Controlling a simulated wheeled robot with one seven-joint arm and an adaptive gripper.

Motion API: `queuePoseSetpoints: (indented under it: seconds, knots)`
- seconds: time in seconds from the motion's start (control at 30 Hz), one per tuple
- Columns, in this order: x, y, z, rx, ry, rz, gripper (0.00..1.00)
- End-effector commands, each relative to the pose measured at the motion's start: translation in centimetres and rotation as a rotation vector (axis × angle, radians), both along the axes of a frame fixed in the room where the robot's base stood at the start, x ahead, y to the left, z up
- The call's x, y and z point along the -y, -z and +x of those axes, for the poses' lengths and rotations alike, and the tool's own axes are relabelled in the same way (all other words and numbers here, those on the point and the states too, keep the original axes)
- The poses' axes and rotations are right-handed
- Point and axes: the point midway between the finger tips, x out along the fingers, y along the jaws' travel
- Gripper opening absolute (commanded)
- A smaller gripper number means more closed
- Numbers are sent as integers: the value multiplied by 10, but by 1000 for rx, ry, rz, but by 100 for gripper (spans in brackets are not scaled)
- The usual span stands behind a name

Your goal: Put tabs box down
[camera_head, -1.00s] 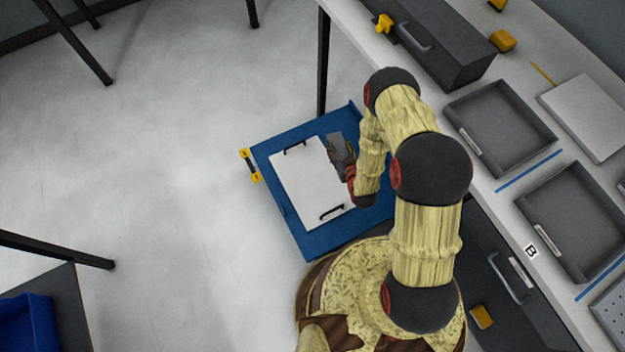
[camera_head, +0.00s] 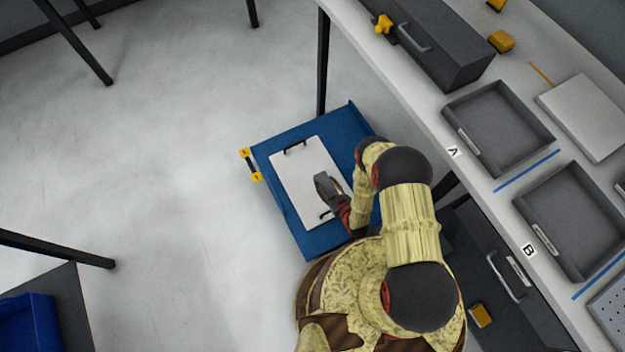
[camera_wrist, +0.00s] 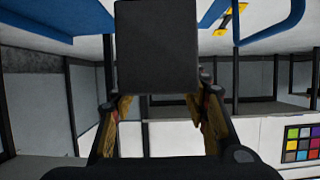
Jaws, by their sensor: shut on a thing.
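The dark grey tabs box (camera_head: 327,188) is held in my gripper (camera_head: 338,194) over the white board (camera_head: 299,172) with black clips on the blue cart top. In the wrist view the box (camera_wrist: 157,45) fills the upper middle, between the two fingers of my gripper (camera_wrist: 160,98). The fingers are shut on it from both sides. From the head view I cannot tell whether the box touches the board or is above it. The box and my gripper hide part of the board.
The blue cart top (camera_head: 290,217) has a raised rim and a yellow-ended handle (camera_head: 250,165). A long white bench (camera_head: 470,178) on the right holds grey trays (camera_head: 500,128), (camera_head: 571,220) and a dark drawer unit (camera_head: 440,40). Open floor (camera_head: 170,190) lies left of the cart.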

Motion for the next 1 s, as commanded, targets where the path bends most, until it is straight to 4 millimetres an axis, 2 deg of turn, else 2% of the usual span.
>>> queuePoseSetpoints:
  seconds: [0.17,0.27,0.6,0.8,1.0]
  knots:
    - [-3,10,2,5,-8,1,15]
    - [-5,19,18,6,-8,0,15]
    - [-16,57,90,4,-8,1,15]
    - [-20,89,115,3,-8,1,15]
    - [-21,99,126,2,-7,2,15]
